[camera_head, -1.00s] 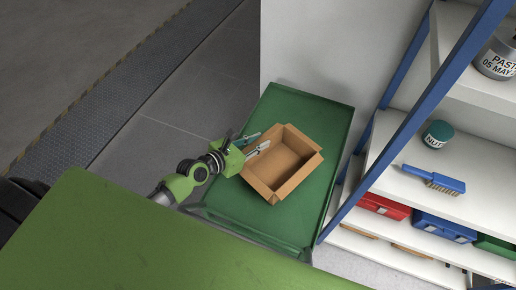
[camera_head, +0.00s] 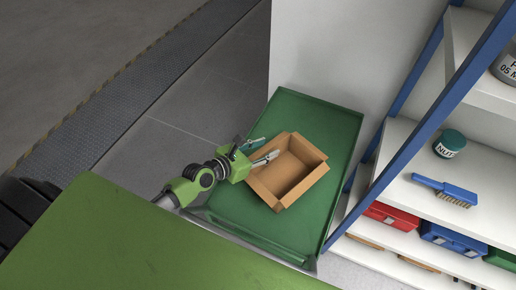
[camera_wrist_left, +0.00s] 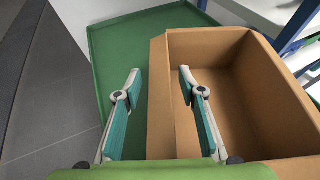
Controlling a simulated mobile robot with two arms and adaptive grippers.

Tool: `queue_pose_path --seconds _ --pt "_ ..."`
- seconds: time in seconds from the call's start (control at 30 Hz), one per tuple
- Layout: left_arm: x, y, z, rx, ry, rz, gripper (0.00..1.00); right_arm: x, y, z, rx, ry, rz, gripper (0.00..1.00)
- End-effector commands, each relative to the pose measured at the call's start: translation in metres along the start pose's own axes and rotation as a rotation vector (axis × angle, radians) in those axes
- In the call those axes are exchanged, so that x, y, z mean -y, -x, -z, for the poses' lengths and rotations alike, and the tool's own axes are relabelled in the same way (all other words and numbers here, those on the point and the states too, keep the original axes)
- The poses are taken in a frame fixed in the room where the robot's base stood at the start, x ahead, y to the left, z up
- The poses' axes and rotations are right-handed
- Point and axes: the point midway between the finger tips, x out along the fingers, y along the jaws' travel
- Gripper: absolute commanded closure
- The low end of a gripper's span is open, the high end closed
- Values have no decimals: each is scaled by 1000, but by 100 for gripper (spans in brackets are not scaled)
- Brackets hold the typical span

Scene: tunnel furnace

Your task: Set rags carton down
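The open brown cardboard carton (camera_head: 302,190) rests on a green tray-like surface (camera_head: 330,120). It looks empty in both views and carries no readable label. My left gripper (camera_head: 271,147) is at the carton's left wall. In the left wrist view the left gripper (camera_wrist_left: 159,70) is open, with its two teal-padded fingers apart. One finger is outside the carton's near-side wall and the other is over the inside of the carton (camera_wrist_left: 245,90). A gap shows between the outer finger and the wall. My right gripper is not in view.
A white shelf (camera_head: 405,160) with blue posts (camera_head: 425,100) stands right of the green surface. It holds a NUT tin (camera_head: 449,144), a blue-handled brush (camera_head: 445,190) and coloured bins. A pale wall (camera_head: 340,50) stands behind. Grey floor (camera_head: 170,120) is free at left.

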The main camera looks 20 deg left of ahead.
Motion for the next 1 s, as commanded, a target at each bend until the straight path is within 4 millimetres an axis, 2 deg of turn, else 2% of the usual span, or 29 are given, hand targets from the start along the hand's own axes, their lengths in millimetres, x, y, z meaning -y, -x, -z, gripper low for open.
queue_pose_path --seconds 0.17,0.6,0.8,1.0 --pt "0 19 2 -2 2 0 63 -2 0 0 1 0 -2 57" --pt "1 97 2 -2 -1 2 63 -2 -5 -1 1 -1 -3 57" --pt "0 115 0 0 -1 1 63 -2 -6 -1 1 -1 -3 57" --pt "0 120 0 1 0 1 63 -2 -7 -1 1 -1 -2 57"
